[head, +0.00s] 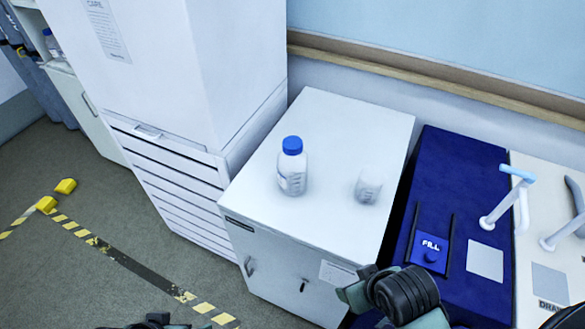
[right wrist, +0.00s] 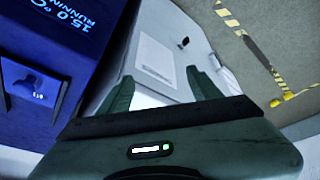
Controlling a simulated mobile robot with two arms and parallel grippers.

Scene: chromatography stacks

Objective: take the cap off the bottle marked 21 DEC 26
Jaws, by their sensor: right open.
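A clear bottle (head: 291,178) with a blue cap (head: 292,145) stands upright on the white cabinet top (head: 330,125). A second, shorter whitish container (head: 368,185) stands to its right, and I see no blue cap on it. The marks on both are too small to read. My right gripper (head: 352,288) is at the cabinet's front right edge, well apart from both. In the right wrist view its fingers (right wrist: 159,75) are spread and empty, with the cabinet front beyond. A dark part of my left gripper (head: 155,321) shows at the bottom edge; its fingers cannot be made out.
A tall white unit with drawers (head: 180,160) stands left of the cabinet. To the right is a blue unit marked FILL (head: 455,190), then a pale one with taps (head: 545,170). The cabinet top around the two containers is clear. Striped tape (head: 120,258) marks the floor.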

